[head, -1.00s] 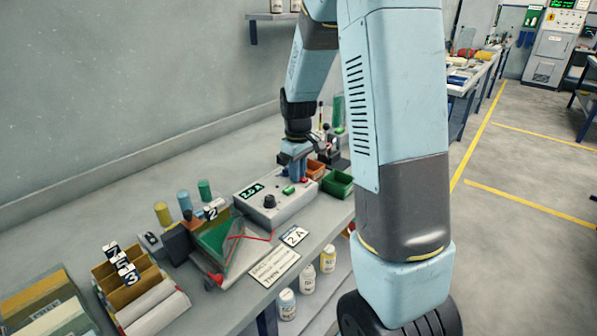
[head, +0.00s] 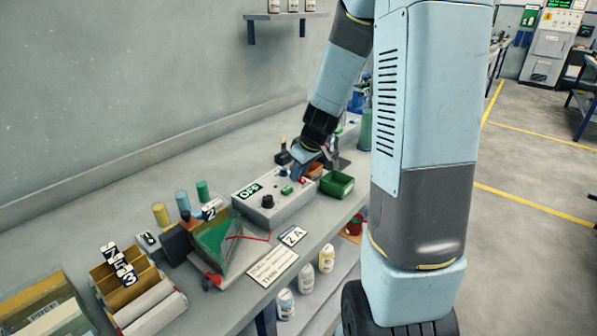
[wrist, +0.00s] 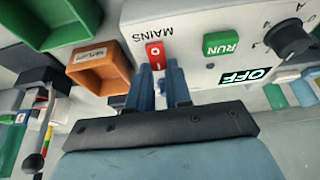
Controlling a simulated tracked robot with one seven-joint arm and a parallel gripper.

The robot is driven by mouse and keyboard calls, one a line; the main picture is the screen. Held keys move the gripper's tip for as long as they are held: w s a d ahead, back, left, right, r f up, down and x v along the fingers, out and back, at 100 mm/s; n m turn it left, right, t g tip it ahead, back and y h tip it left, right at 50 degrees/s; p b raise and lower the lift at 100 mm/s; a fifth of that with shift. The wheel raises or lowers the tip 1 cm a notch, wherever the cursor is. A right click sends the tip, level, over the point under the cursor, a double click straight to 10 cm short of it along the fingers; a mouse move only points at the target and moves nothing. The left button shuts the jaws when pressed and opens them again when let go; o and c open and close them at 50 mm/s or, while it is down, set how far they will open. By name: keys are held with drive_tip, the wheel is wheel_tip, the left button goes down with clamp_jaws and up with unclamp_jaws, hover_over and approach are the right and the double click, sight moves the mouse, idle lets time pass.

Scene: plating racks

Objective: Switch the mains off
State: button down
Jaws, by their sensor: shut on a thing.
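The power supply box (head: 282,212) stands on the bench, with a dark knob and a display (head: 250,191) that reads OFF. In the wrist view the red mains switch (wrist: 155,52), beside the word MAINS, shows white marks on its face. The green RUN button (wrist: 222,43) is to its right, and the OFF display (wrist: 245,76) shows too. My gripper (wrist: 163,72) has its blue fingers close together at the near edge of the mains switch, shut on it; the contact itself is partly hidden. In the head view my gripper (head: 298,174) reaches the box's far right end.
A green bin (head: 337,184) and an orange bin (wrist: 101,68) stand close beside the box. A folded green and red rack (head: 226,243) and slotted wooden holders (head: 128,283) are to the left. Bottles stand on a shelf below the bench.

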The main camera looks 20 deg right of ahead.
idle(0.4)
drive_tip(key=c, duration=1)
unclamp_jaws()
drive_tip(key=shift+c, duration=0.2)
drive_tip(key=v, duration=1.3)
drive_tip(key=shift+s+r, duration=0.25)
drive_tip(key=shift+d, duration=0.15)
drive_tip(key=s+a+r+m+t+h, duration=0.1)
drive_tip(key=s+a+r+m, duration=0.2)
drive_tip(key=s, duration=0.7)
drive_tip(key=s+a+r+m+h, duration=0.1)
drive_tip(key=s+r, duration=0.4)
drive_tip(key=s, duration=0.5)
drive_tip(key=a+m, duration=0.1)
drive_tip(key=a, duration=0.1)
drive_tip(key=shift+a+m+t, duration=0.3)
drive_tip(key=shift+m+t, duration=0.1)
